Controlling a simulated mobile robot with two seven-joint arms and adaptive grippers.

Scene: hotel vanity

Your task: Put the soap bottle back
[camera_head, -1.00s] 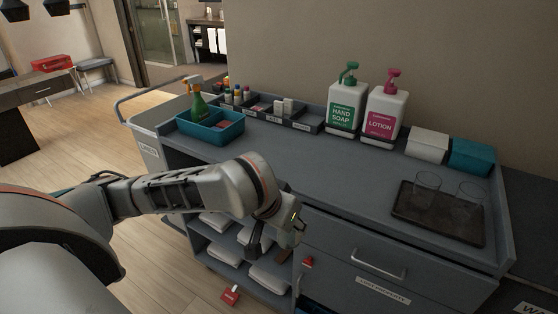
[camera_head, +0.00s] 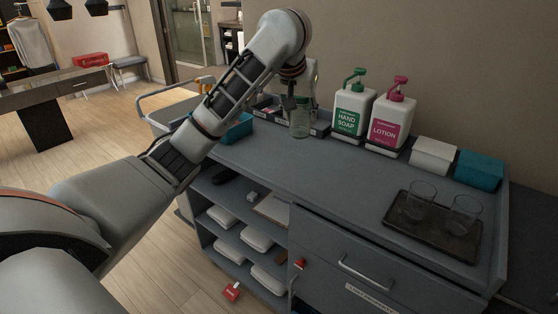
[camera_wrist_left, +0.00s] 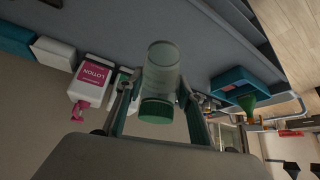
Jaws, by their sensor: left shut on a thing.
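A small see-through bottle with a green cap (camera_wrist_left: 158,108) is in my left gripper (camera_head: 301,104). The fingers stand on both sides of it in the left wrist view. In the head view the bottle's clear body (camera_head: 300,126) hangs upright from the gripper, over the back part of the cart top, left of the white hand soap pump bottle (camera_head: 351,112). I cannot tell whether its base touches the cart top. My right gripper is not in view.
A pink-pump lotion bottle (camera_head: 390,122) stands beside the hand soap. The blue bin (camera_head: 238,130) is partly hidden by my arm. A dark tray (camera_head: 432,228) holds two glasses. The middle cart top is clear.

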